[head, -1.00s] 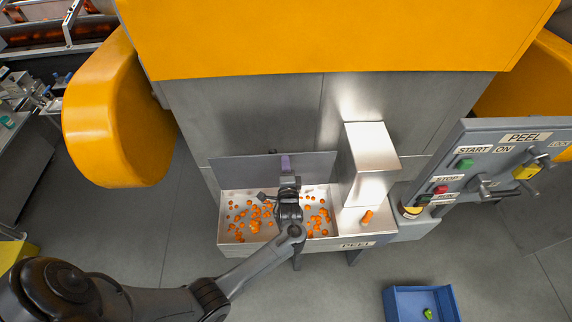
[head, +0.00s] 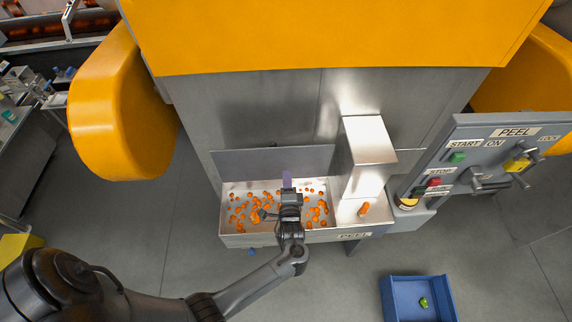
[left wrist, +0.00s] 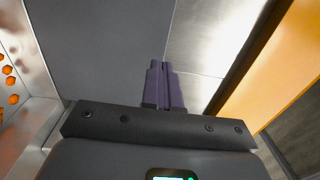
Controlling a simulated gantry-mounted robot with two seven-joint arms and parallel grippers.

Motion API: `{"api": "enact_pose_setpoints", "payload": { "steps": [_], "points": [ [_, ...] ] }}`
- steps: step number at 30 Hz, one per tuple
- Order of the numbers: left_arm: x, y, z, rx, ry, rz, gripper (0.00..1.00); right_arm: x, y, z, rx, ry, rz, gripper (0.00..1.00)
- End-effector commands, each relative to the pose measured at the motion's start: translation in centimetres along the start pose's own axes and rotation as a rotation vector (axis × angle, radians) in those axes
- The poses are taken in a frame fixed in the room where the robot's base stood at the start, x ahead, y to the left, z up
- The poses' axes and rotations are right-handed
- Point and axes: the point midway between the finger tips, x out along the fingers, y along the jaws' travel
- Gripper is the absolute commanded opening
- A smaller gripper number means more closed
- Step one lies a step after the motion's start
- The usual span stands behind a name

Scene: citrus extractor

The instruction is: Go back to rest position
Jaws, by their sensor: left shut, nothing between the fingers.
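My left gripper (head: 288,180) is over the metal peel tray (head: 232,190), in front of the tray's raised back flap. Its purple fingers are together with nothing between them. In the left wrist view the shut fingers (left wrist: 159,84) point at a grey panel, and orange peel pieces (left wrist: 10,82) lie in the tray at the left. Orange pieces (head: 258,214) are scattered in the tray on both sides of the gripper in the head view. My right gripper is not in view.
A metal chute (head: 367,150) stands right of the gripper, with an orange piece (head: 364,209) below it. The control panel (head: 490,165) with levers is at the right. A blue crate (head: 393,300) holding a green item (head: 423,302) is on the floor.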

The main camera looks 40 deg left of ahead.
Motion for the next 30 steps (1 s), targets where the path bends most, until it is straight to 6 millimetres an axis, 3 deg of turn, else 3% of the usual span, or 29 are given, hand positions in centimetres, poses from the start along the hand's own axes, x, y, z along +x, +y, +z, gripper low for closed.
{"api": "enact_pose_setpoints", "payload": {
  "steps": [6, 17, 20, 23, 27, 30],
  "points": [
    [-3.5, 0.0, 0.0, -0.001, 0.000, 0.001, 0.00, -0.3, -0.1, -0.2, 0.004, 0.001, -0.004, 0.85],
    [-5.9, 1.1, 0.8, 0.018, 0.000, 0.014, 0.00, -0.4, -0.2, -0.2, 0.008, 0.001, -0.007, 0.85],
    [-6.8, 2.6, 2.6, 0.054, 0.001, 0.030, 0.00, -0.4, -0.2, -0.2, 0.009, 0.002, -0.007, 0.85],
    [-7.6, 3.9, 5.7, 0.097, -0.003, 0.038, 0.00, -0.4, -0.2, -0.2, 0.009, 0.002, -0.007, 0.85],
    [-7.7, 3.3, 9.3, 0.064, 0.044, 0.065, 0.00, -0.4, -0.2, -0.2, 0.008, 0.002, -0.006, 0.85],
    [-7.8, 3.0, 9.9, -0.060, 0.108, 0.182, 0.00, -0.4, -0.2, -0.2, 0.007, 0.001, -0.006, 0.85]
  ]
}}
